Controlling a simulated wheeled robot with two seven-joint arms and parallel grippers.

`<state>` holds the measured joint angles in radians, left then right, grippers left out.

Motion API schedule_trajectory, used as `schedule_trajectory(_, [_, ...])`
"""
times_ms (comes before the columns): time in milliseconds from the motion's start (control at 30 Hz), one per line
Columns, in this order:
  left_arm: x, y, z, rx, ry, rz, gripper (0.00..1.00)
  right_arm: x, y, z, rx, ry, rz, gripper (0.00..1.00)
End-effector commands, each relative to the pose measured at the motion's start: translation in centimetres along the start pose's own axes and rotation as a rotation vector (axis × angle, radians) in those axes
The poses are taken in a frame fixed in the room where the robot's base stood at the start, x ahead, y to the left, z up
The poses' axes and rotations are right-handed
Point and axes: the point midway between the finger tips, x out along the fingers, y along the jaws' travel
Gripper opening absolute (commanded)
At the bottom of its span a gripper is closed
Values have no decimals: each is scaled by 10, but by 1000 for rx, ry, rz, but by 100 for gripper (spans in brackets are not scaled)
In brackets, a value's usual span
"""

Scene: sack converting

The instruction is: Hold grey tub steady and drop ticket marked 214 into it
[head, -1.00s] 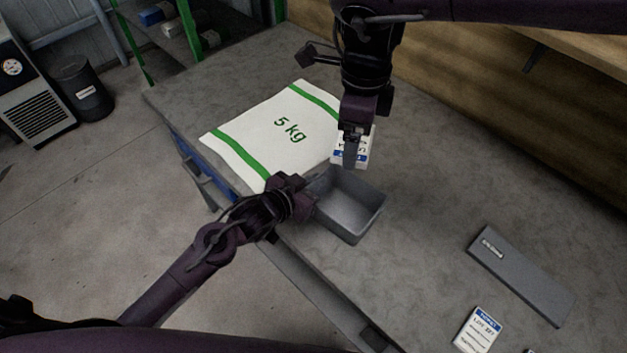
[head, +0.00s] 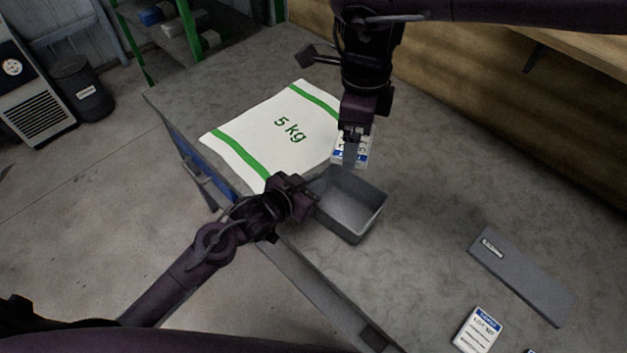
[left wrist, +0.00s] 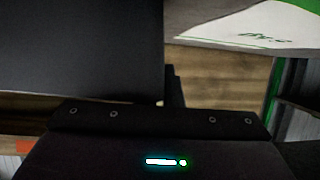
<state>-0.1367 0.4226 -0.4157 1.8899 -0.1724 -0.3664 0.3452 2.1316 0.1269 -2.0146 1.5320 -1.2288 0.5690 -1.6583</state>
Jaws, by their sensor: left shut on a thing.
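The grey tub (head: 363,224) stands upright and empty on the bench top. My left gripper (head: 312,196) is shut on its left wall. In the left wrist view a dark flat surface fills the upper left, too close to identify. My right gripper (head: 352,140) comes down from the top, just beyond the tub's far rim. It appears shut on a white ticket (head: 340,157) with a blue band at its lower edge; a finger covers part of it, and its number is not legible. Another white ticket with a blue band (head: 478,330) lies at the lower right.
A white sack marked 5 kg (head: 268,140) with green stripes lies flat left of the tub; it also shows in the left wrist view (left wrist: 250,25). A long grey block (head: 520,277) lies at right. Bare bench separates it from the tub.

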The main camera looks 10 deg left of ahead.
Motion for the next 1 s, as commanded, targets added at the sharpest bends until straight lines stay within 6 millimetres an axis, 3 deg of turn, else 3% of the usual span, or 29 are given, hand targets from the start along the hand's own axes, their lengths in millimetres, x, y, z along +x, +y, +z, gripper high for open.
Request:
schedule_trajectory(267, [0,0,2,2,-5,0,0,2,0,0,0,0,0,64])
schedule_trajectory(1000, [0,0,2,2,-5,0,0,53,0,0,0,0,1,64])
